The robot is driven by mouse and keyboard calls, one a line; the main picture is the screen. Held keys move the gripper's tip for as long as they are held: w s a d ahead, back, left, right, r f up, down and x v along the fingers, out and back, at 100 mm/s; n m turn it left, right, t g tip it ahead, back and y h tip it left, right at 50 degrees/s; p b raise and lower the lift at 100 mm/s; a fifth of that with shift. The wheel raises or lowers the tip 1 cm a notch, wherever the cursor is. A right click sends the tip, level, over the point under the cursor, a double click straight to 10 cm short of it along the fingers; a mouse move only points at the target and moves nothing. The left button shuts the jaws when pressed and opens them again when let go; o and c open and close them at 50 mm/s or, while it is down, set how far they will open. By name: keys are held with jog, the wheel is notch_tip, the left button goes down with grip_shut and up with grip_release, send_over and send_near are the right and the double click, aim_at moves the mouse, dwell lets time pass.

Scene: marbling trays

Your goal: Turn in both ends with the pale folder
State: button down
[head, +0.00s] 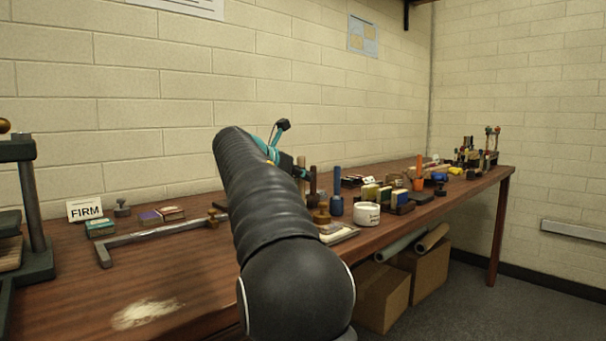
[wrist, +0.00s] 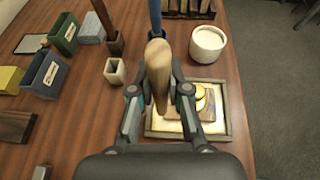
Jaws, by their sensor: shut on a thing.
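My gripper (wrist: 157,88) is shut on a pale tan, rounded tool that looks like the pale folder (wrist: 157,58). Beneath and to the right is a shallow framed tray (wrist: 222,128) with a pale inside. A small brown board (wrist: 206,113) with a gold round piece (wrist: 201,99) lies in it. I cannot tell whether the tool touches the board. In the head view my arm hides the gripper's jaws; part of the tray (head: 343,235) shows.
A white tub (wrist: 207,44) stands beyond the tray, near the table edge. A small wooden holder (wrist: 115,71), a blue box (wrist: 46,75) and a green box (wrist: 64,34) are to the left.

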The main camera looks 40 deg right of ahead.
aim_at(301, 187)
jog(key=shift+f+b, duration=0.65)
jog(key=shift+f, duration=1)
jog(key=shift+d+p, duration=1)
jog(key=shift+p, duration=0.25)
dwell(0.8)
jog(key=shift+w+d+p, duration=0.1)
jog(key=shift+d+p, duration=0.2)
jog(key=shift+d, duration=0.05)
jog(key=shift+d, duration=0.2)
jog(key=shift+d, duration=0.2)
jog(key=shift+d, duration=0.15)
dwell(0.6)
jog(key=shift+d, duration=0.3)
jog(key=shift+w+d, duration=0.1)
jog(key=shift+d, duration=0.05)
